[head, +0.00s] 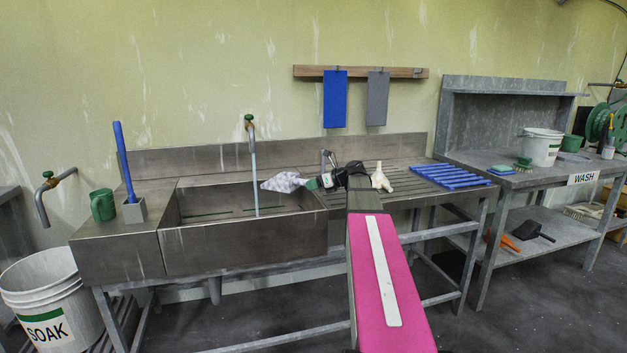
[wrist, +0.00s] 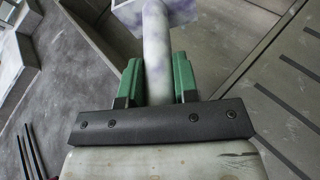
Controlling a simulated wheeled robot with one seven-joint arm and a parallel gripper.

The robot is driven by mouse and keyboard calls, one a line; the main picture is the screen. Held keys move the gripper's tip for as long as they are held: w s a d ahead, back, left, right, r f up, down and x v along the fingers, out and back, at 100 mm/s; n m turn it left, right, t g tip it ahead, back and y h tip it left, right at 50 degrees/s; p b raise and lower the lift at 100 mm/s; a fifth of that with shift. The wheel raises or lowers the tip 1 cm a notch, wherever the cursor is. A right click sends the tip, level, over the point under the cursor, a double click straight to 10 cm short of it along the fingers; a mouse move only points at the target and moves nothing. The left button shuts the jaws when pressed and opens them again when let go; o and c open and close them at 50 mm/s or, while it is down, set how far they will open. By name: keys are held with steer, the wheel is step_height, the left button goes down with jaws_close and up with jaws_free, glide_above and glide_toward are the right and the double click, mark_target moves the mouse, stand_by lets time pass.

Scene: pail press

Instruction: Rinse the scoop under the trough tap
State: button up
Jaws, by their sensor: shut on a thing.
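The scoop (head: 286,182) is white with purple stains. My gripper (head: 321,182) is shut on its handle and holds it at the right part of the trough (head: 245,245). In the wrist view the green fingers (wrist: 158,82) close on both sides of the stained handle (wrist: 156,50), and the scoop's head is partly cut off at the top. The trough tap (head: 250,124) is running, and a thin water stream (head: 256,180) falls into the trough. The scoop's left end is close to the stream in the head view; I cannot tell whether water touches it.
A ribbed drainboard right of the trough bears a white object (head: 381,178) and a blue rack (head: 450,176). A green mug (head: 102,205) and a grey holder (head: 135,211) with a blue handle stand left. A SOAK bucket (head: 45,300) is at far left; a WASH bench (head: 520,178) is right.

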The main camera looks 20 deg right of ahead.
mark_target(293, 183)
steer(key=shift+f, duration=0.45)
steer(key=shift+w+a+f, duration=0.15)
steer(key=shift+w, duration=0.05)
steer(key=shift+w+a, duration=1.35)
steer(key=shift+a, duration=0.3)
steer(key=shift+w+a, duration=1.35)
steer(key=shift+a, duration=0.3)
steer(key=shift+s+d, duration=1.45)
steer(key=shift+d, duration=0.3)
steer(key=shift+s+d, duration=1.45)
steer(key=shift+d, duration=0.25)
step_height(293, 183, up, 17)
